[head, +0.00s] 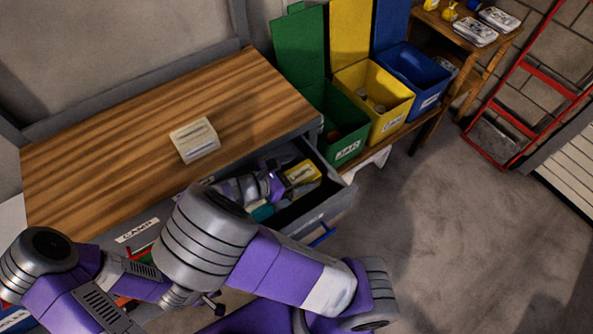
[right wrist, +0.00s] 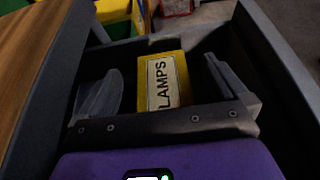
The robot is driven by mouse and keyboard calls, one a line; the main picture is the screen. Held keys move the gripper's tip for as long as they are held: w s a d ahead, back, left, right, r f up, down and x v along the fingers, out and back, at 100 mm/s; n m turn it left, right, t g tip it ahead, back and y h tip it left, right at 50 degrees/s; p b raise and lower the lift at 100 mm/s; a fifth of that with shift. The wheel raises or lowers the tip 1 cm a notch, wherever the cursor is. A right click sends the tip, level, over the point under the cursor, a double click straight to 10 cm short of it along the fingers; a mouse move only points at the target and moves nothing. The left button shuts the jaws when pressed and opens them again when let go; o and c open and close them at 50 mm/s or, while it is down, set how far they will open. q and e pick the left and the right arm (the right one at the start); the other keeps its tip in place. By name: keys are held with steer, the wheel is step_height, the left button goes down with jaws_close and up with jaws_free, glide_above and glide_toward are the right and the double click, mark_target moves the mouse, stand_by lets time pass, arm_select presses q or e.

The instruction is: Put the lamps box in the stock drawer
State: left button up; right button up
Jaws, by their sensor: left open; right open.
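The lamps box (head: 302,172) is yellow with a white label. It lies inside the open drawer (head: 335,205) under the wooden bench. In the right wrist view the lamps box (right wrist: 164,82) shows its LAMPS label and lies inside the dark drawer walls. My right gripper (head: 277,181) reaches into the drawer beside the box. In the right wrist view my right gripper (right wrist: 165,90) is open, with one finger on each side of the box and visible gaps. No grip on the box shows. My left gripper cannot be made out in the head view; my arm links cover that area.
Green (head: 341,128), yellow (head: 374,98) and blue (head: 415,75) bins stand right of the bench. A red ladder (head: 525,85) leans at the far right. The floor (head: 430,220) right of the drawer is clear.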

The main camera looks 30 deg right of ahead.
steer(key=shift+r, duration=0.25)
steer(key=p+v, duration=0.1)
steer(key=v, duration=0.3)
steer(key=p+v, duration=0.2)
steer(key=v, duration=0.1)
steer(key=p+v, duration=0.1)
steer(key=v, duration=0.3)
steer(key=shift+a+r+p, duration=0.1)
steer(key=shift+r+p, duration=0.2)
steer(key=shift+r, duration=0.2)
steer(key=shift+s+a, duration=0.1)
steer(key=shift+a, duration=0.3)
